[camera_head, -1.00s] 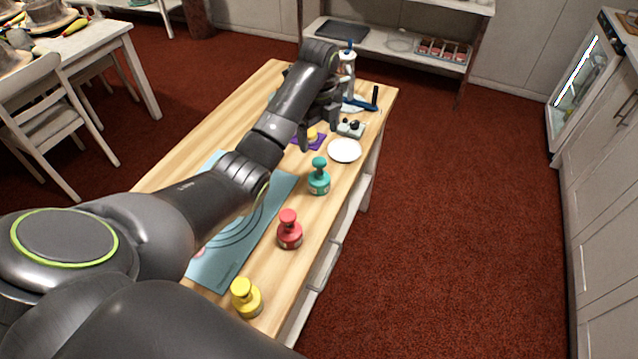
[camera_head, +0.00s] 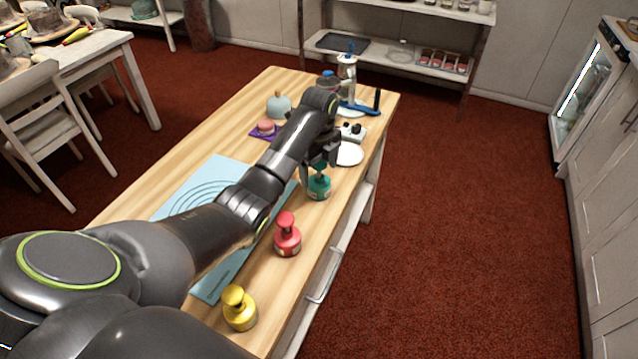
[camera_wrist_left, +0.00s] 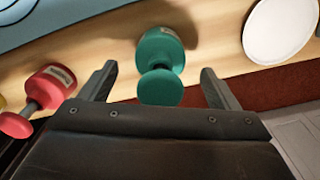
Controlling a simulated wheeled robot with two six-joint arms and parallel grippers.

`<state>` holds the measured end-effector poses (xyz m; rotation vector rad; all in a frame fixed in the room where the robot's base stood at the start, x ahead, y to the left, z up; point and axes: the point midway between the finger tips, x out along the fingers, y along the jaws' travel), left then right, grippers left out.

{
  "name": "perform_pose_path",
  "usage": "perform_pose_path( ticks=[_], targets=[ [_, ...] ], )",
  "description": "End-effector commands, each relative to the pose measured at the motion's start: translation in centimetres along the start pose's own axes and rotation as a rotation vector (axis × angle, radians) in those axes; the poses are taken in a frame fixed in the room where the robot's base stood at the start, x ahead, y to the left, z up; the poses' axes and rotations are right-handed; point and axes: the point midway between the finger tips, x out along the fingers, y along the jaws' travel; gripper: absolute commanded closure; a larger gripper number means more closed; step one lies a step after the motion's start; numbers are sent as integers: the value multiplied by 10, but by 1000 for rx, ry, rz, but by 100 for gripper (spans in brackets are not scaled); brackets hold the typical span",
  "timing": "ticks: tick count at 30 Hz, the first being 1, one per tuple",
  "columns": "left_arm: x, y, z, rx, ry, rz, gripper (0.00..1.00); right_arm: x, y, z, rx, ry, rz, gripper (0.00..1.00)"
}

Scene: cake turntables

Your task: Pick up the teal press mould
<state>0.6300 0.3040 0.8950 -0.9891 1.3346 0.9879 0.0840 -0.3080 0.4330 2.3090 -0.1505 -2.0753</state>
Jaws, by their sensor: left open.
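The teal press mould (camera_head: 319,187) stands upright on the wooden table, near its right edge, with its upper part partly hidden by my gripper in the head view. In the left wrist view the teal press mould (camera_wrist_left: 160,58) lies between and beyond the open fingers, its round knob toward the camera. My left gripper (camera_head: 314,168) is above it, open and empty. In the wrist view the left gripper (camera_wrist_left: 158,85) has one finger on each side of the knob, apart from it. My right gripper is not in view.
A red press mould (camera_head: 287,236) and a yellow one (camera_head: 239,309) stand nearer along the same edge. A white plate (camera_head: 350,154) lies just beyond the teal mould. A light blue mat (camera_head: 207,282) covers the table's left middle.

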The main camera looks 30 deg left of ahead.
Motion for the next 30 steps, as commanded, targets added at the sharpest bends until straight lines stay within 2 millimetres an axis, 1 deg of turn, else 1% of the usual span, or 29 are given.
perform_pose_path(
  ticks=[1, 3, 6, 14, 26, 30],
  targets=[
    [7, 1, -1, 0, 3, 5, 17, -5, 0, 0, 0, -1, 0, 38],
    [18, 1, 0, 1, 2, 4, 17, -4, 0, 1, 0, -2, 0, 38],
    [27, 1, 0, 1, 0, 2, 17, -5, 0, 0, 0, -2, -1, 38],
    [30, 1, 0, 1, -1, 0, 17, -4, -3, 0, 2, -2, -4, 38],
    [29, 1, 0, 1, -1, 0, 69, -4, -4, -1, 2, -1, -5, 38],
    [29, 0, 0, 1, -1, -1, 69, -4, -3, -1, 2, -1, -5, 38]
  ],
)
